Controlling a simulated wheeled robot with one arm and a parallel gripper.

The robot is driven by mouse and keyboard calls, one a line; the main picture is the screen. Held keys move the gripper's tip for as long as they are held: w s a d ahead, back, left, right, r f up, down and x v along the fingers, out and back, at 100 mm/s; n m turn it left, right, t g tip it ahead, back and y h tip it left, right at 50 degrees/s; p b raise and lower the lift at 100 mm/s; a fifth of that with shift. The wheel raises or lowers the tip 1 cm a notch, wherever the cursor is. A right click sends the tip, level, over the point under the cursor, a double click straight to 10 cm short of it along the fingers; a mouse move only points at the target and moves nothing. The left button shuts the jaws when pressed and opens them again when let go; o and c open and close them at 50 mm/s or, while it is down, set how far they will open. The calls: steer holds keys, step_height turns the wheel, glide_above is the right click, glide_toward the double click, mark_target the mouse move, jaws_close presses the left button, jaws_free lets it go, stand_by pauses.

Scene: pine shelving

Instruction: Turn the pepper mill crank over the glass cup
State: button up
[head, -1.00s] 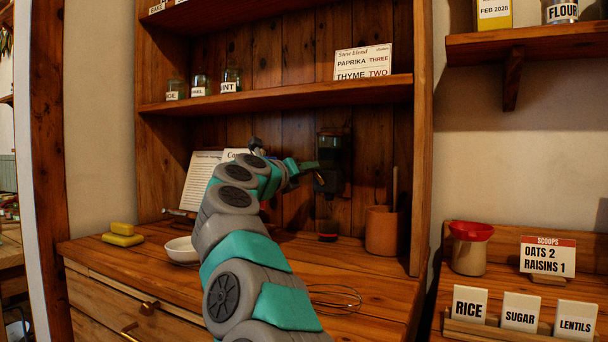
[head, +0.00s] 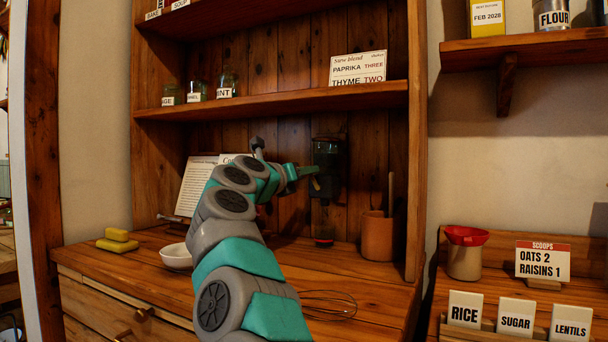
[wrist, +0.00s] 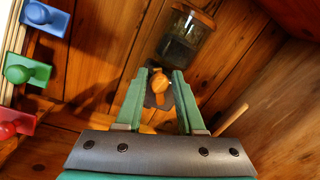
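The pepper mill (head: 328,155) is a dark glass hopper fixed on the back boards under the shelf. In the wrist view its glass body (wrist: 184,42) has a wooden rim, with a dark part and an orange-brown crank knob (wrist: 160,83) below. My gripper (head: 316,170) is in front of the mill. In the wrist view my gripper (wrist: 159,74) is open, its two green fingers on either side of the knob with gaps visible. A small, dark, red-marked item (head: 323,242) sits on the counter below the mill; I cannot tell whether it is the glass cup.
A clay pot (head: 377,237) with a wooden handle stands right of the mill. A whisk (head: 330,304), white bowl (head: 176,257) and yellow sponges (head: 117,240) lie on the counter. Blue, green and red knobbed pieces (wrist: 28,72) line the wrist view's left side.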

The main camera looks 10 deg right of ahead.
steer(key=shift+o, duration=1.2)
steer(key=b+v, duration=0.3)
steer(key=v, duration=0.4)
steer(key=shift+s+a, duration=0.25)
steer(key=shift+a, duration=0.05)
steer(key=shift+f, duration=0.1)
